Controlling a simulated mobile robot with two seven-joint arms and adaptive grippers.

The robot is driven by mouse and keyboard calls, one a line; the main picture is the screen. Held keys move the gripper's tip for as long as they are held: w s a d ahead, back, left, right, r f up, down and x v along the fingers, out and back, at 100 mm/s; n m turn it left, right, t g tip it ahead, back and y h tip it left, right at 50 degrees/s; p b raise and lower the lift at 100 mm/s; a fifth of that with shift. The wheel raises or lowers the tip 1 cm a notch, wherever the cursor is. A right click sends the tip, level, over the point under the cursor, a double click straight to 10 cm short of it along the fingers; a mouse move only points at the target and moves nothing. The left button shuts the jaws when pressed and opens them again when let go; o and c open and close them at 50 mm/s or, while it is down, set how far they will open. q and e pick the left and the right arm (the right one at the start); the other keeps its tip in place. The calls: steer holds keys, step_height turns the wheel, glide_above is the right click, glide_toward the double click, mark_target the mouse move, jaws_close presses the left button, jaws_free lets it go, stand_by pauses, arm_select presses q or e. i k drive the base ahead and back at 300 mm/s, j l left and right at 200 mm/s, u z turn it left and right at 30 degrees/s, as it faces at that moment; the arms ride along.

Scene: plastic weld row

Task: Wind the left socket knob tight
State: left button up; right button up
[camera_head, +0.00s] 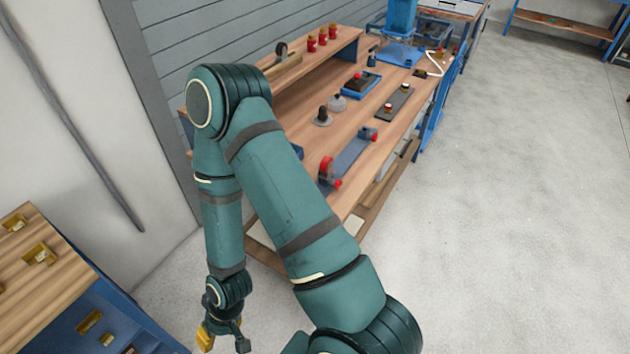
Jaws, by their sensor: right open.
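My right gripper (223,340) hangs at the bottom edge of the view, open and empty, with a yellow part and a dark finger showing. It is over the floor in front of the workbench, well away from the knobs. On the bench (365,170) a grey-blue bar carries a larger red knob (327,166) at its near left end and a smaller red knob (373,135) at its far end. A dark plate (397,101) behind it bears two small red-and-white pieces. I cannot tell which one is the left socket knob, or how tight any is. My left gripper is out of view.
My right arm hides the bench's near left part. Several red pieces (322,40) stand on a raised shelf. A dark-topped piece (322,116), a grey dome (337,102) and a blue tray (361,85) sit on the bench. Another table (50,290) is at lower left. The floor at right is clear.

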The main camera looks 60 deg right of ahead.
mark_target(337, 184)
steer(key=k+l+u, duration=0.15)
steer(key=u, duration=0.3)
steer(key=k+l+u, duration=0.15)
steer(key=u, duration=0.25)
steer(key=k+l+u, duration=0.1)
steer(key=u, duration=0.35)
steer(key=k+l+u, duration=0.1)
steer(key=u, duration=0.3)
steer(key=k+u, duration=0.5)
steer(key=u, duration=0.3)
steer(key=k+l, duration=0.15)
steer(key=k, duration=0.3)
steer(key=k+l, duration=0.15)
steer(key=k, duration=0.3)
steer(key=k+l+z, duration=0.55)
steer(key=k+l, duration=0.1)
